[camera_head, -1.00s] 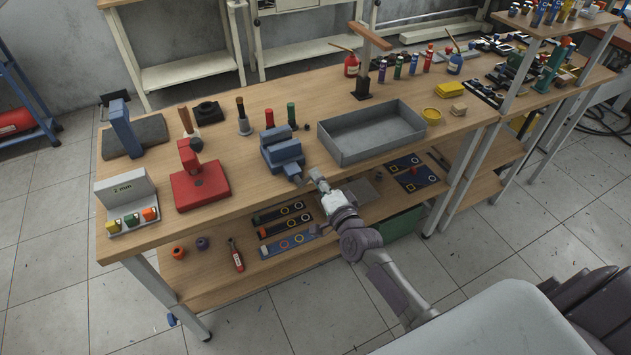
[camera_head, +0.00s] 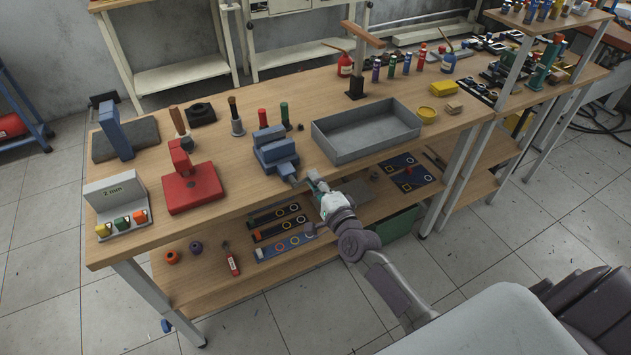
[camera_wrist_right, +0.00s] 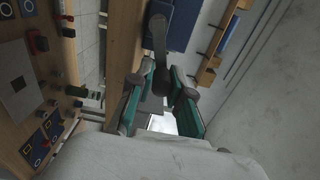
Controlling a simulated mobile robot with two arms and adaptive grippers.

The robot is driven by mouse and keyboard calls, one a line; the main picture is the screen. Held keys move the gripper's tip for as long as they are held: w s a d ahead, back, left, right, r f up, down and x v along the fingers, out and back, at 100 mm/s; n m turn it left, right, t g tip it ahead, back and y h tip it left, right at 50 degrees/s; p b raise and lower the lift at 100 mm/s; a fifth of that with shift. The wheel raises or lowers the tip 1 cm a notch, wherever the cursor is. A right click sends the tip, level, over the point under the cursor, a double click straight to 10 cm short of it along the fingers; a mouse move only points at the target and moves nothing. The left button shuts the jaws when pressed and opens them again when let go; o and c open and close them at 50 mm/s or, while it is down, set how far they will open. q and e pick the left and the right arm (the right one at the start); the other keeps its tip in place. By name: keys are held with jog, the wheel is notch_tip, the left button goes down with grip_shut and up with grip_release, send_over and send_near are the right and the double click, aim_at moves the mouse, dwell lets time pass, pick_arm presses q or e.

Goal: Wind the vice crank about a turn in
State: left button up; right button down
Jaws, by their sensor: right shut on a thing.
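The blue vice (camera_head: 276,152) stands at the front edge of the wooden bench in the head view. Its short spindle (camera_head: 293,180) points out past the edge towards my right gripper (camera_head: 314,180). In the right wrist view, a dark crank (camera_wrist_right: 158,55) hangs from beside the blue vice body (camera_wrist_right: 187,25). Its lower end lies between the green-padded fingers of my right gripper (camera_wrist_right: 161,92), which is shut on it. The gripper hides most of the crank in the head view. My left gripper is in neither view.
A grey metal tray (camera_head: 340,152) lies just right of the vice. A red press-like tool (camera_head: 193,190) stands to its left, and several upright handled tools stand behind it. A lower shelf (camera_head: 195,280) with dark strips is below the gripper.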

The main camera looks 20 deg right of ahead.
jog(key=c, duration=1.1)
grip_release()
jog(key=shift+a+r, duration=0.1)
jog(key=shift+a, duration=0.15)
jog(key=shift+d, duration=0.1)
jog(key=shift+s, duration=0.2)
jog(key=s, duration=1.1)
jog(key=shift+s+d, duration=0.15)
jog(key=shift+s, duration=0.15)
